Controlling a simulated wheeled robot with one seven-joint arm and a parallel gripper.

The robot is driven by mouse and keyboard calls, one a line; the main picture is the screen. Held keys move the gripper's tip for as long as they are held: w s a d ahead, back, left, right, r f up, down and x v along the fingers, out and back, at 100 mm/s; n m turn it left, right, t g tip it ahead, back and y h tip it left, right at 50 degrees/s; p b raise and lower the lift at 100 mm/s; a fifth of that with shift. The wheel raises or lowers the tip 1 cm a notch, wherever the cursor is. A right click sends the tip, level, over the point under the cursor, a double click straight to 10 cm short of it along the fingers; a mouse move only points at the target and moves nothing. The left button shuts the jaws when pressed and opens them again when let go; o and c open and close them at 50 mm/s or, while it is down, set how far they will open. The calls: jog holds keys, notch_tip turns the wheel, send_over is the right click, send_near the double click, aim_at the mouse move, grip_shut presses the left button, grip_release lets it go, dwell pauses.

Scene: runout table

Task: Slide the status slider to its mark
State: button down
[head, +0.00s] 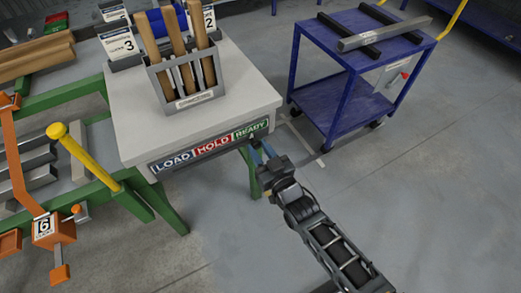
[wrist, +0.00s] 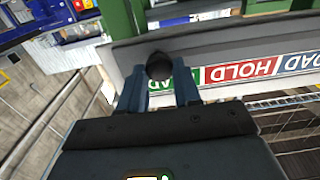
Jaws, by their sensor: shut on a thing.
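The status strip (head: 210,146) runs along the front edge of the pale table, with blue LOAD, red HOLD and green READY panels from left to right. In the wrist view the strip (wrist: 240,70) is turned, with READY at the left. The slider's dark round knob (wrist: 159,66) sits in front of the green READY panel, between the blue fingers of my gripper (wrist: 160,82). My gripper is shut on the knob, and its fingers partly cover READY. In the head view my gripper (head: 262,155) is at the strip's right end and the knob is not distinguishable there.
A grey rack with wooden-handled tools (head: 187,80) stands on the table (head: 245,100). A blue cart (head: 350,85) carrying a metal bar stands behind at right. A yellow-handled lever (head: 85,155) and an orange fixture (head: 45,225) are at left. Floor at right is clear.

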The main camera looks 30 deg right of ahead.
jog(key=c, duration=0.8)
grip_release()
jog(key=shift+d, duration=0.25)
jog(key=shift+s+b, duration=0.45)
jog(key=shift+s, duration=3.45)
jog(key=s+r+g, duration=0.1)
jog(key=s+r, duration=0.2)
jog(key=s, duration=0.6)
jog(key=s+r, duration=0.2)
jog(key=s, duration=0.7)
jog(key=s+r, duration=0.4)
jog(key=r, duration=0.1)
jog(key=s+r+g, duration=0.1)
jog(key=s+r, duration=0.4)
jog(key=s+r+g, duration=0.1)
jog(key=s+r, duration=0.3)
jog(key=r, duration=0.1)
jog(key=shift+s+a+r, duration=0.15)
jog(key=shift+s, duration=0.15)
